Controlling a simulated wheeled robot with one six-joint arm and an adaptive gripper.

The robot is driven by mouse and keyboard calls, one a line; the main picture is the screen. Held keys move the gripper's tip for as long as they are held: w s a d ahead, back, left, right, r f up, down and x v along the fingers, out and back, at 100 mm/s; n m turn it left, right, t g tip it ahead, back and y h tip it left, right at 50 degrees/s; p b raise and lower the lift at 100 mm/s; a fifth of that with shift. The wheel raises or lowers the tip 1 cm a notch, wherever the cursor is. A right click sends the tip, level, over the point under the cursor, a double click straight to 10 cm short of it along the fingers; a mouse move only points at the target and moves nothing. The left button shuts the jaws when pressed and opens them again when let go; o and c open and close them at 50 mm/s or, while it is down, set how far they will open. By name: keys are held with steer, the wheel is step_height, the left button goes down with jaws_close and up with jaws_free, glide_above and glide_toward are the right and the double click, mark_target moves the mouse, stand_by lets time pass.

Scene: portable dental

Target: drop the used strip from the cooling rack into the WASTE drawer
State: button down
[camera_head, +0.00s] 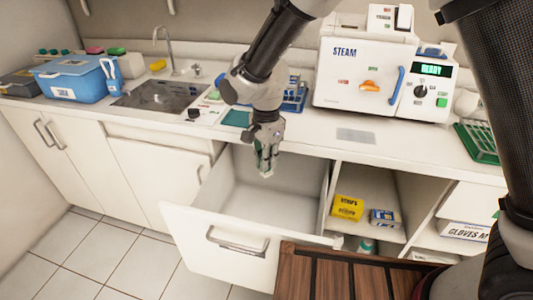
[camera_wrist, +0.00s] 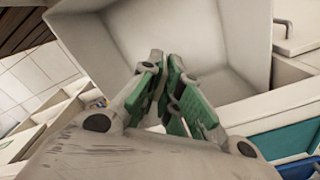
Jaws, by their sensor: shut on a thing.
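My gripper (camera_head: 265,158) points down over the open drawer (camera_head: 195,232) below the counter. Its green-padded fingers (camera_wrist: 172,88) are close together in the wrist view. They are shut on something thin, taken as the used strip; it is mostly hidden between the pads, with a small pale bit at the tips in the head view. The drawer is pulled well out and its visible inside looks empty; it also fills the top of the wrist view (camera_wrist: 215,40). No WASTE label is readable on it. A green rack (camera_head: 478,142) stands on the counter at the right, perhaps the cooling rack.
The STEAM unit (camera_head: 345,75) stands on the counter behind. A sink (camera_head: 160,95) and blue box (camera_head: 75,78) are at left. An open shelf beside the drawer holds a yellow box (camera_head: 347,207). A brown slatted surface (camera_head: 330,270) is in front, near the drawer.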

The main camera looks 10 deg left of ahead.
steer(key=c, duration=1.5)
jaws_free()
steer(key=shift+c, duration=0.2)
step_height(320, 180, up, 12)
